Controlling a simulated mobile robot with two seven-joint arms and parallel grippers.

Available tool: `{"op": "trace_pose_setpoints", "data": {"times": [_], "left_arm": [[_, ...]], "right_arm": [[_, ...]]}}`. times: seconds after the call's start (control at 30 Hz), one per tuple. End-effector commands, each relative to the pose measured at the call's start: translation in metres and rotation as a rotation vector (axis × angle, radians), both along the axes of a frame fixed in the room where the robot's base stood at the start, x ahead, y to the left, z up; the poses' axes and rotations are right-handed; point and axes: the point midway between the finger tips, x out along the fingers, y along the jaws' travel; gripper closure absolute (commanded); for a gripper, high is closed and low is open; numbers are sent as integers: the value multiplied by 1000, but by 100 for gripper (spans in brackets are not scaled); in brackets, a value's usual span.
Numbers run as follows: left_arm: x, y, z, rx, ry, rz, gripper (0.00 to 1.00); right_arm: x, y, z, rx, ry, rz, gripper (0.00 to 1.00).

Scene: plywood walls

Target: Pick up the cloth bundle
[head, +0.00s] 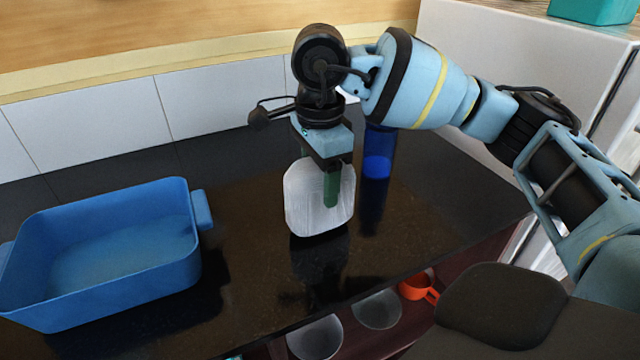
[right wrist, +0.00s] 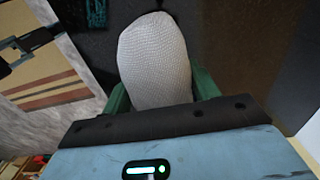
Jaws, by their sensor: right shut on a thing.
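The cloth bundle (head: 306,200) is a white, rounded, woven-looking block. In the head view it is upright at the dark counter, and I cannot tell whether its base touches the surface. My right gripper (head: 332,188) comes down from above and is shut on the bundle, with one green finger across its near face. In the right wrist view the bundle (right wrist: 156,60) sits between the green fingers (right wrist: 160,95), which it partly hides. My left gripper is not in view.
A blue baking dish (head: 197,245) with side handles stands on the dark counter (head: 250,300) at left. A blue cup (head: 377,165) stands just behind and right of the bundle. Clear bowls and an orange cup (head: 419,287) are below the counter's front edge. A white cabinet stands at right.

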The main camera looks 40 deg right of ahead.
Motion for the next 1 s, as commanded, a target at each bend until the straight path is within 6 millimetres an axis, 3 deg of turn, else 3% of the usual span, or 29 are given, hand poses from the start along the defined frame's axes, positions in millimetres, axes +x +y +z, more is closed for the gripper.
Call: {"op": "trace_pose_setpoints", "data": {"times": [0.13, 0.63, 1.0], "left_arm": [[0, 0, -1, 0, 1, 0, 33], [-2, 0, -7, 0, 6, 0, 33], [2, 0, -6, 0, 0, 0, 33]], "right_arm": [[1, 1, 22, 3, -3, 1, 65], [-82, 89, 31, 1, -1, 9, 65], [-109, 116, 35, 0, 0, 2, 65]]}}
